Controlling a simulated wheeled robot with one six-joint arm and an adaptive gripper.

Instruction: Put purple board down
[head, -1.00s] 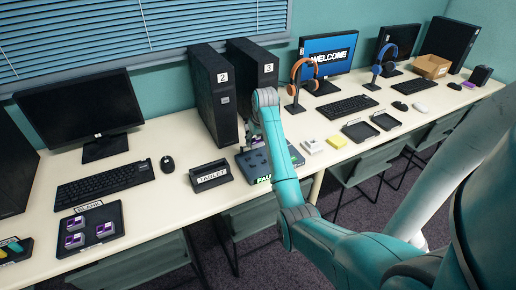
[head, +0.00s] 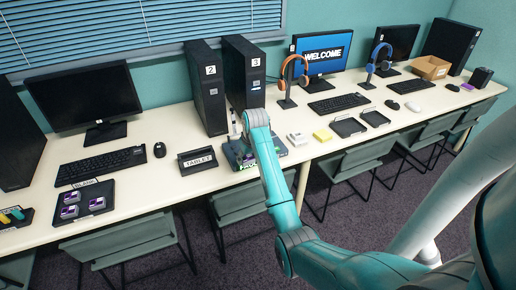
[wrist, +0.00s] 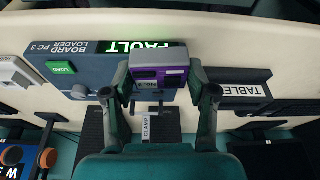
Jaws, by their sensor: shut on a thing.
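My gripper (wrist: 158,82) is shut on a purple board (wrist: 172,76), with one finger on each side of it. In the wrist view the board is above or at the edge of the dark board loader (wrist: 88,88), beside its lit green FAULT sign (wrist: 148,47); I cannot tell whether it touches. The loader bears the words BOARD PC 3 LOADER, a green LOAD button (wrist: 60,68) and a round knob. In the head view my arm hides most of the gripper, and the loader (head: 285,149) shows around it. A BLANK tray (head: 66,217) with purple boards lies at the left.
The TABLET stand (head: 198,162) is just left of the loader. PC towers 2 (head: 209,100) and 3 (head: 245,80) rise behind. A clamp (wrist: 148,128) with a CLAMP label is close to my gripper.

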